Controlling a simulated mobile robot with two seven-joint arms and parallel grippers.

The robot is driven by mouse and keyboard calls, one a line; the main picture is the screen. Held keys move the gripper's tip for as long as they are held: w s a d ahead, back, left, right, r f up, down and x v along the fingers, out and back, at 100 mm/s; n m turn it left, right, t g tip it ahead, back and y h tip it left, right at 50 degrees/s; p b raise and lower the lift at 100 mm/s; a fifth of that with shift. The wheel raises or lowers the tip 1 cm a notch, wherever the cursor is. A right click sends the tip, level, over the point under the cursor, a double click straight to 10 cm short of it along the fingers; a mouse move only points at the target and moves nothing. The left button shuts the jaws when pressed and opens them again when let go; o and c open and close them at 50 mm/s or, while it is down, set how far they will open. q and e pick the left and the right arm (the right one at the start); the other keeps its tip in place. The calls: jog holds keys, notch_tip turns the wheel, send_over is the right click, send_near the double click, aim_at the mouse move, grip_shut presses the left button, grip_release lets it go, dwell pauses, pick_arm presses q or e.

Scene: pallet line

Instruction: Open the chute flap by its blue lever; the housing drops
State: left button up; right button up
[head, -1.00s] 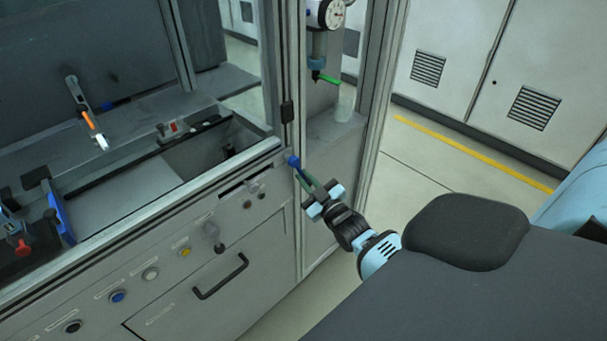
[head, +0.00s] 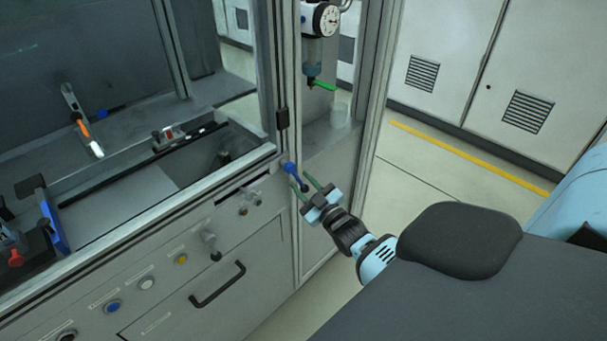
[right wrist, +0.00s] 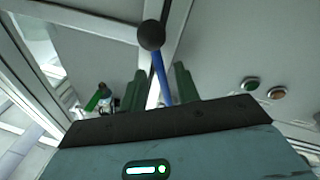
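The blue lever (head: 292,169) juts from the machine's front near the corner post, with a dark ball at its free end. In the right wrist view the lever's blue shaft (right wrist: 161,78) runs between my two green fingers. Its black ball (right wrist: 151,35) shows beyond the fingertips. My right gripper (head: 305,186) is open, its fingers on either side of the lever with visible gaps. It also shows in the right wrist view (right wrist: 160,82). My left gripper is out of view. I cannot make out the chute flap or the housing for certain.
A dark slot (head: 243,181) and small buttons lie left of the lever on the front panel. A drawer with a black handle (head: 217,284) is below. A metal post (head: 281,100) and a dial gauge (head: 325,18) stand behind. Floor to the right is clear.

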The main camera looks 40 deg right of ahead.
jog(key=shift+s, duration=0.1)
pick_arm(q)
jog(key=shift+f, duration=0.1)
pick_arm(e)
jog(key=s+f, duration=0.1)
jog(key=s, duration=0.6)
jog(key=shift+s+a+f, duration=0.15)
jog(key=shift+s+a, duration=0.1)
dwell(0.3)
